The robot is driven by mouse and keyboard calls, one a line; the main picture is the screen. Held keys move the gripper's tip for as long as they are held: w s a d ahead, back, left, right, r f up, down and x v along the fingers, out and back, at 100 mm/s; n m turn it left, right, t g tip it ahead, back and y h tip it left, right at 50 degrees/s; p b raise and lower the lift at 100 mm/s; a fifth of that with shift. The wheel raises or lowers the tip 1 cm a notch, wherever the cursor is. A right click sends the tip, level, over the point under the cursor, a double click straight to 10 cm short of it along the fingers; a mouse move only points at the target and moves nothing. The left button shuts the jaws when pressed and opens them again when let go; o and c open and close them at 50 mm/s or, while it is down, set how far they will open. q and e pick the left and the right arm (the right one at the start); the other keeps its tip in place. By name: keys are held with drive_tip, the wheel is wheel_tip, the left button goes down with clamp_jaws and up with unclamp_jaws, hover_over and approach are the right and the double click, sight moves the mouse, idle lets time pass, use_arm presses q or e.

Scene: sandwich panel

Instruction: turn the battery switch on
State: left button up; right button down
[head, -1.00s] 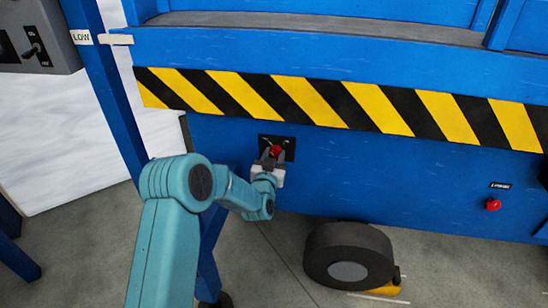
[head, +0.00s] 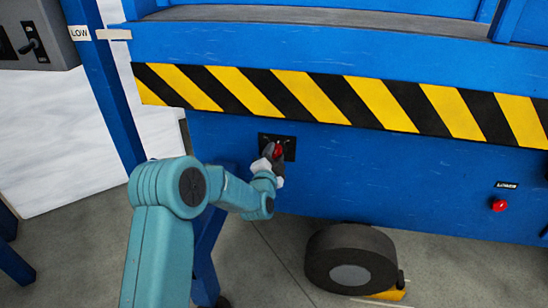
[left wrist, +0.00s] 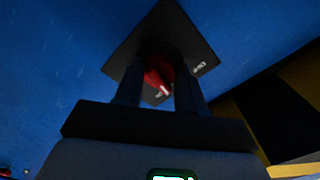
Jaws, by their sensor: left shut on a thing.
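The battery switch is a red knob (head: 278,149) on a black plate (head: 290,147) set in the blue side of the machine. My left gripper (head: 273,153) is shut on the red knob. In the left wrist view the red knob (left wrist: 158,76) shows between the two dark fingers, and the black plate (left wrist: 165,30) appears tilted, with small white lettering too blurred to read. The fingers hide part of the knob. My right gripper is not in view.
A red button (head: 499,205) with a small label sits on the blue side at right. A black wheel (head: 350,258) is below the switch. A yellow and black striped band (head: 300,95) runs above it. A grey control box (head: 35,35) is at upper left.

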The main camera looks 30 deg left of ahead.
use_arm(q)
drive_tip(key=m, duration=0.3)
drive_tip(key=shift+m, duration=2)
drive_tip(key=o, duration=1)
drive_tip(key=shift+o, duration=0.2)
drive_tip(key=p+v, duration=0.3)
drive_tip(key=v, duration=1.3)
drive_tip(key=shift+s, duration=0.2)
